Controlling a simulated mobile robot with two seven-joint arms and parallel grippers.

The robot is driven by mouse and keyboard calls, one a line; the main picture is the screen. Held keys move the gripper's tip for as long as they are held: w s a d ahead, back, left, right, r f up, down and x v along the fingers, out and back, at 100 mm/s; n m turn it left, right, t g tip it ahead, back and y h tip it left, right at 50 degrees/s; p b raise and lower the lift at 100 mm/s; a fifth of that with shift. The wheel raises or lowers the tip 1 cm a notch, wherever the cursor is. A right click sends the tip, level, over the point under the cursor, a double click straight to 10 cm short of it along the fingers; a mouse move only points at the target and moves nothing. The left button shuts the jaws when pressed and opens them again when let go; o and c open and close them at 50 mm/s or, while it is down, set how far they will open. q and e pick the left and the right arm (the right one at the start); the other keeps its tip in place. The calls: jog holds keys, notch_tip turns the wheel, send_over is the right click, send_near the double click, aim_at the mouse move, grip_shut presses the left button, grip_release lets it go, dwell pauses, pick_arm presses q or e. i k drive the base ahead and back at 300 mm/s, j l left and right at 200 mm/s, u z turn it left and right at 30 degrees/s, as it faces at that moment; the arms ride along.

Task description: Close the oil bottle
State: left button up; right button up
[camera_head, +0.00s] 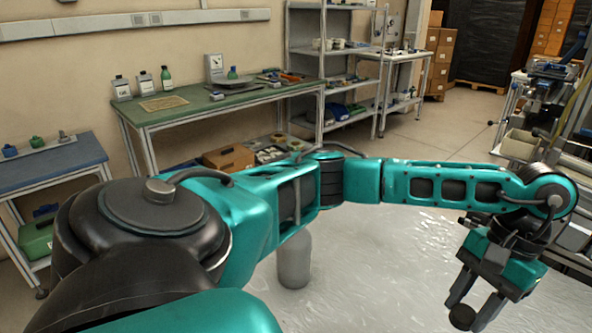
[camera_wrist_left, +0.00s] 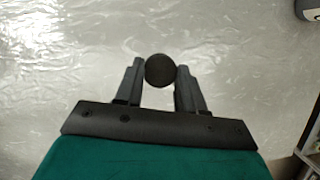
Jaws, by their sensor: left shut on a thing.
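My left gripper (camera_head: 479,308) reaches in from the left on its teal arm and hangs at the lower right of the head view. It is shut on a round, dark cap (camera_head: 462,316). The cap also shows between the two fingertips in the left wrist view (camera_wrist_left: 160,71). A plain grey bottle (camera_head: 294,262) stands upright below the arm in the head view, well to the left of the gripper. It may be the oil bottle; its top is hidden behind my arm. My right gripper is not in view.
A shiny, wrinkled plastic sheet (camera_head: 390,265) spreads beneath the arm and is largely clear. A green-topped bench (camera_head: 215,103) with bottles and a scale stands behind. A blue-topped table (camera_head: 50,168) is at left. Equipment and bins (camera_head: 518,145) stand at right.

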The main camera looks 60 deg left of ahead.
aim_at(294, 258)
jog(key=k+j+u, duration=0.35)
jog(key=j, duration=0.3)
jog(key=k+j+u, duration=0.15)
jog(key=k+j, duration=0.15)
jog(key=j, duration=0.1)
